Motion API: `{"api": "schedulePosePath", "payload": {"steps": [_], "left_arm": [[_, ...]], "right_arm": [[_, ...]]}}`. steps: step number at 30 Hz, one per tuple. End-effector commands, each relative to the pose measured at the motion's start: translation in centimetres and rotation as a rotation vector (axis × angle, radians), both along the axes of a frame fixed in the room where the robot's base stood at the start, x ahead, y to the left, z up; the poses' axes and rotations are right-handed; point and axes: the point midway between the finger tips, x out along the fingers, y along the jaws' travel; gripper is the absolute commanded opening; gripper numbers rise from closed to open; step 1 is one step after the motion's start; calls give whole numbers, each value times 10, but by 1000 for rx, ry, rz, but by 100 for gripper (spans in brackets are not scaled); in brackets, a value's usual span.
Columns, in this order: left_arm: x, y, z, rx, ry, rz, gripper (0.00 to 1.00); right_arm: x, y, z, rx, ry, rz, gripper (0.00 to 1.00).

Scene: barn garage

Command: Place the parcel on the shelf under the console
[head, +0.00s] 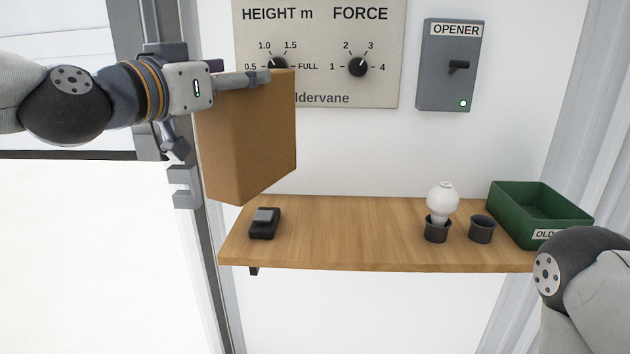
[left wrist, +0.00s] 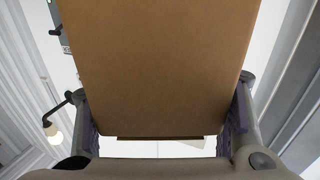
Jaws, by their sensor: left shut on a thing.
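The parcel (head: 252,140) is a brown cardboard box, seen in the head view at the left, in front of the wall and console. My left gripper (head: 243,80) is shut on the parcel near its top and holds it up. The parcel also fills the middle of the left wrist view (left wrist: 158,65), between the two fingers. The wooden shelf (head: 340,232) runs along the wall under the console (head: 320,85). In the picture the parcel's lower end overlaps the shelf's left back part; I cannot tell whether it touches. The parcel covers part of the console's lower left. My right gripper is out of view.
A small black device (head: 265,223) lies on the shelf's left end. A white bulb (head: 442,200) stands in a black cup (head: 437,235), beside another cup (head: 481,230) and a green bin (head: 537,208). The shelf's middle is clear. A grey opener box (head: 447,85) hangs above.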

Motion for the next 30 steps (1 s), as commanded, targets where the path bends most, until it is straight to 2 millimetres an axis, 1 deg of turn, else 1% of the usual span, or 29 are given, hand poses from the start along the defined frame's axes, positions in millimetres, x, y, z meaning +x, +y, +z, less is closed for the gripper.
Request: {"api": "schedulePosePath", "payload": {"steps": [5, 13, 16, 21, 28, 30], "left_arm": [[17, -21, -11, 0, -1, -1, 0], [52, -61, -40, -2, 6, -2, 0], [61, -71, -58, -2, 8, -2, 0], [72, -86, -78, -2, 3, -1, 0], [78, -93, -86, -2, -4, 0, 0], [81, -97, -92, -1, -3, -1, 0]], "right_arm": [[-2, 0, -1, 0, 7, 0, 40], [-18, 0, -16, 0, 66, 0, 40], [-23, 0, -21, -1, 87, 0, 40], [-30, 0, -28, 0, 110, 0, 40], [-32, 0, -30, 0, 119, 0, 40], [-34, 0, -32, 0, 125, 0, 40]]}}
